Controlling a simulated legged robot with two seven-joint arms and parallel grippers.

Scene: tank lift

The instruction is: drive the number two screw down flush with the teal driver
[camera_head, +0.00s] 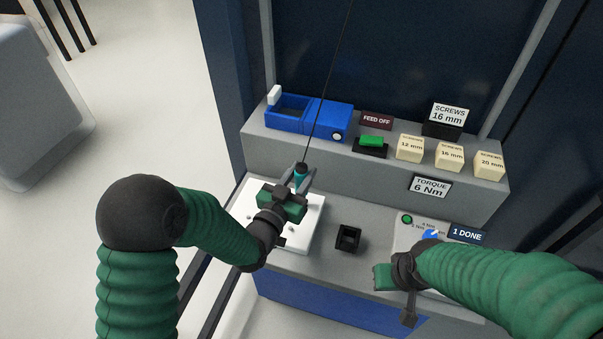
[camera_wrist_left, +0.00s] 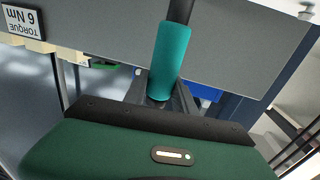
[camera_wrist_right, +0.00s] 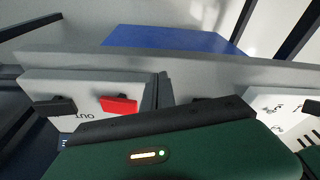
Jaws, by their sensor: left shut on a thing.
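The teal driver (camera_head: 299,178) hangs upright from a dark line above the white plate (camera_head: 247,197). My left gripper (camera_head: 301,187) is shut on the driver. In the left wrist view the teal driver (camera_wrist_left: 169,62) stands between the two fingers. Small dark screw marks show on the plate, but the number two screw cannot be made out; my gripper and arm cover part of the plate. My right gripper (camera_wrist_right: 161,90) appears shut and empty, near the control box (camera_head: 402,222) at the bench's right. The driver's lower tip is hidden.
A blue feeder (camera_head: 333,116), a green switch (camera_head: 371,142) and cream screw blocks (camera_head: 410,148) stand on the raised back ledge. A sign (camera_head: 430,187) reads torque 6 Nm; another (camera_head: 467,233) reads 1 DONE. A black holder (camera_head: 348,238) stands between plate and control box.

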